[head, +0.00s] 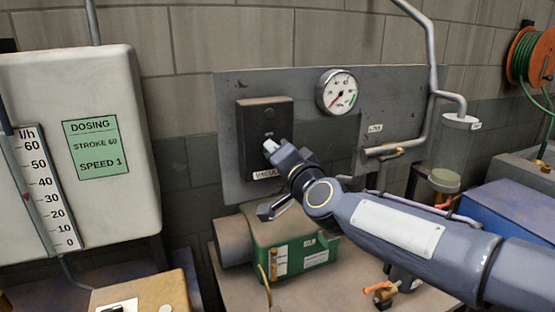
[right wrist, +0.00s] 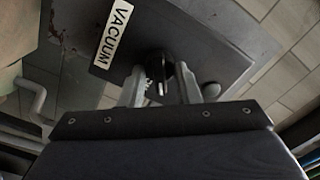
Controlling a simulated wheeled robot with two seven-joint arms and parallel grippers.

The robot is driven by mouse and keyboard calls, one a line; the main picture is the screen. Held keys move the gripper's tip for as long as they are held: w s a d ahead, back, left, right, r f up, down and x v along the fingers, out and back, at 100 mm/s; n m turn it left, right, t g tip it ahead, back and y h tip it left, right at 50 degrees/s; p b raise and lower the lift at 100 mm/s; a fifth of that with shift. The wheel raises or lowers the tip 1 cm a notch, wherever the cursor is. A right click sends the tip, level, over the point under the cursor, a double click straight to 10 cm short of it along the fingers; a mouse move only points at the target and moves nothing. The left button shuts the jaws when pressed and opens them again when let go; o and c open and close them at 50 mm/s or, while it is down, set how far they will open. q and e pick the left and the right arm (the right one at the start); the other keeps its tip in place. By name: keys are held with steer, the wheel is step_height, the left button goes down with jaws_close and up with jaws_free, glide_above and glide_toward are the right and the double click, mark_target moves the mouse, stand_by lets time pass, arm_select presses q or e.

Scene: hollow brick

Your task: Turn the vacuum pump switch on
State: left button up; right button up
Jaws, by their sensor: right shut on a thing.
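The black vacuum pump switch box (head: 251,128) is mounted on a grey metal panel on the wall, with a "VACUUM" label (head: 268,174) below it. My right gripper (head: 271,147) reaches in from the right, with its fingertips at the front of the box. In the right wrist view, my right gripper (right wrist: 160,88) has its two fingers on either side of the dark switch lever (right wrist: 157,66) and is shut on it. In the head view the fingers hide the lever, so I cannot tell its position. My left gripper is not in view.
A round gauge (head: 337,91) sits right of the box. A green pump (head: 290,243) stands on the bench below. A white dosing unit (head: 95,130) is at left. Pipes and a clear cylinder (head: 453,150) are at right, with a hose reel (head: 530,55) beyond.

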steer(key=shift+f+m+b, duration=0.15)
steer(key=shift+m+b, duration=0.7)
steer(key=shift+m, duration=2.55)
steer(key=o, duration=0.9)
steer(key=shift+o, duration=0.2)
steer(key=shift+s, duration=0.1)
steer(key=v, duration=0.7)
steer(key=shift+s, duration=0.3)
